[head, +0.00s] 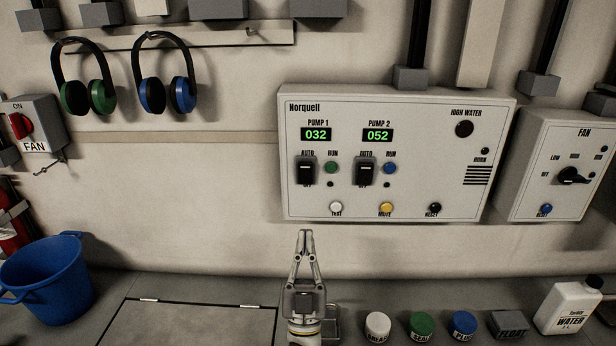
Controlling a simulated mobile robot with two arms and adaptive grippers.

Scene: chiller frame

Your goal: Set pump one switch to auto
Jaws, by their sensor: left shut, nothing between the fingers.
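The Norquell control panel (400,118) is a pale box on the wall, right of centre. Its pump 1 switch (306,170) is a black rocker or lever under the green 032 display (317,135). AUTO is printed above it, and a partly covered label sits below. I cannot tell for sure which position it is in. A similar pump 2 switch (366,171) is to its right. My left gripper (305,234) points upward just below the panel's lower edge in the picture, under the pump 1 switch. Its fingers are together and empty. My right gripper is out of view.
Test (336,207), mute (386,208) and reset (434,208) buttons line the panel's bottom. A fan box (553,140) is at right. Small tubs and a water jug (568,307) stand on the ledge; a blue bucket (48,282) is at left.

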